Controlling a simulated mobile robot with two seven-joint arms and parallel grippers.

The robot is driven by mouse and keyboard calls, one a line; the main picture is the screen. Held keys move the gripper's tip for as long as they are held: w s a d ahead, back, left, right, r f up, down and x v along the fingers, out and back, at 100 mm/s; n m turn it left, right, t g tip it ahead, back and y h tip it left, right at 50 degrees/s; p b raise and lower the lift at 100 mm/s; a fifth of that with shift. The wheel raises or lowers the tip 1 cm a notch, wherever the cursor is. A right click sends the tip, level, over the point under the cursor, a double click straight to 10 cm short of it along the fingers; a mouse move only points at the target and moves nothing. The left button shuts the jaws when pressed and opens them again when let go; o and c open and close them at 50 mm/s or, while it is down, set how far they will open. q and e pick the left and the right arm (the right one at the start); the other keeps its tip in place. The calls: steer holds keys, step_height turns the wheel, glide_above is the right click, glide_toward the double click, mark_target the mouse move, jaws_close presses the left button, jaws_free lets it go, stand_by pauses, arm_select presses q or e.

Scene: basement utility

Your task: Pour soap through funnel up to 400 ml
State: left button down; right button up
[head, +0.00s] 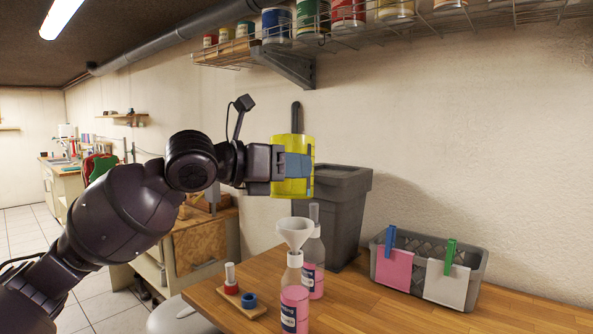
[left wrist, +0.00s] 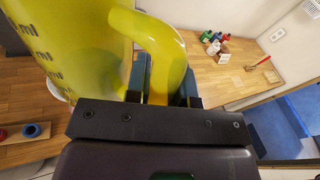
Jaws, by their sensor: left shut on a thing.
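My left gripper (head: 295,166) is shut on the handle of a yellow translucent jug (head: 280,187). The jug (left wrist: 75,40) has dark ml marks on its side, and its handle (left wrist: 165,45) passes between my fingers in the left wrist view. It is held roughly upright in the air, above the funnel and apart from it. I cannot tell the liquid level. A white funnel (head: 295,230) sits in the neck of the front bottle (head: 294,302), which has a pink lower part and dark label. My right gripper is not in view.
A second pink-and-clear bottle (head: 316,252) stands just behind. A wooden board (head: 258,311) with red and blue pieces is at the left edge of the table (head: 390,310). A basket (head: 478,266) with pegged cloths stands right. A grey bin (head: 345,215) and overhead wire shelf (head: 430,24) are behind.

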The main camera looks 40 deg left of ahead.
mark_target(295, 190)
arm_select(q)
steer(key=f, duration=0.1)
steer(key=f+b, duration=0.2)
steer(key=shift+w+a+m+t, duration=0.1)
steer(key=shift+w+m+t, duration=0.25)
steer(key=shift+m+t, duration=0.05)
steer(key=shift+f, duration=0.2)
steer(key=shift+f+m+b, duration=0.15)
steer(key=shift+m+b, duration=0.15)
steer(key=shift+b, duration=0.05)
steer(key=shift+w+a+f+m+t+b, duration=0.2)
steer(key=shift+w+f+m+t+b, duration=0.1)
steer(key=shift+f+m+b, duration=0.15)
steer(key=shift+s+r, duration=0.15)
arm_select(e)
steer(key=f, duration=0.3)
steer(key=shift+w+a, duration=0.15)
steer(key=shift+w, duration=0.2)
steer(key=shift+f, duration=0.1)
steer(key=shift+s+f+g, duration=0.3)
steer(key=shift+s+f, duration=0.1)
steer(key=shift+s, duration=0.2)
